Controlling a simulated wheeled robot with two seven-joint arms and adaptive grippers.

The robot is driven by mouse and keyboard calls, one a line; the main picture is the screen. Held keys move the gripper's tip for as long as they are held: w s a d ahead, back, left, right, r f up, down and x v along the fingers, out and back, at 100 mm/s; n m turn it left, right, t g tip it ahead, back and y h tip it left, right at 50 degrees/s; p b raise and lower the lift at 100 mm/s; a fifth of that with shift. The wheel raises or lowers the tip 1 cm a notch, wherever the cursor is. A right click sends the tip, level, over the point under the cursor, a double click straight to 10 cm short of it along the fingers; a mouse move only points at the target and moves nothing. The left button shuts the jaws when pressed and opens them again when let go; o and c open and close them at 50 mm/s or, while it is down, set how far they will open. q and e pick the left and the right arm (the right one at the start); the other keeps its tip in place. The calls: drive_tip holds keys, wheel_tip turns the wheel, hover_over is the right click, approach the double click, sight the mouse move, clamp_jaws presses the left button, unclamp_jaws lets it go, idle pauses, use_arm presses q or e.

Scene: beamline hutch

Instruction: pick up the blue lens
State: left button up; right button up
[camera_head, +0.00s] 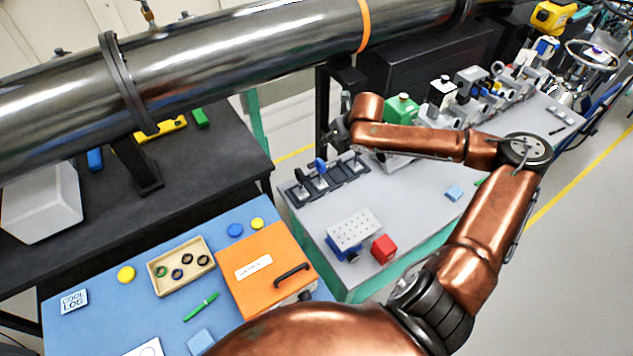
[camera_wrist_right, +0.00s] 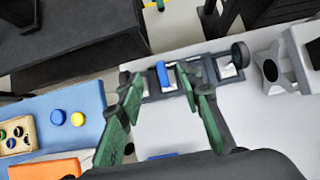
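The blue lens (camera_head: 319,164) stands upright in a dark rack (camera_head: 295,194) on the grey table. It also shows in the right wrist view (camera_wrist_right: 163,75), seen nearly edge-on, with the rack behind and around it. My right gripper (camera_wrist_right: 158,80) is open and empty, and its green fingers show on either side of the blue lens in that view. I cannot tell how far above the lens the fingertips are. In the head view the right gripper (camera_head: 334,142) is small and dark above the rack. My left gripper is not in view.
Dark lenses stand in the rack beside the blue one. A perforated plate (camera_head: 354,229) and a red block (camera_head: 383,249) sit nearer. A green-topped device (camera_head: 402,108) stands right of the rack. A large steel pipe (camera_head: 240,50) crosses behind. A blue mat with an orange case (camera_head: 262,277) lies left.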

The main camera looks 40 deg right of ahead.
drive_tip(key=b, duration=0.7)
hover_over(322, 162)
drive_tip(key=s, duration=0.3)
wheel_tip(322, 162, down, 10)
drive_tip(key=shift+w+d+f, duration=0.1)
drive_tip(key=shift+f, duration=0.4)
drive_tip(key=x, duration=0.3)
drive_tip(key=b+x, duration=0.1)
drive_tip(key=x, duration=0.3)
drive_tip(key=shift+a+f+b, duration=0.2)
drive_tip(key=shift+a+b, duration=0.1)
drive_tip(key=shift+a, duration=0.05)
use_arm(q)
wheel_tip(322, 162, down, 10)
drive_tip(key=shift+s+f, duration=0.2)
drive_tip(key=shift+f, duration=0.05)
use_arm(e)
drive_tip(key=shift+r, duration=0.1)
drive_tip(key=shift+c, duration=0.3)
clamp_jaws()
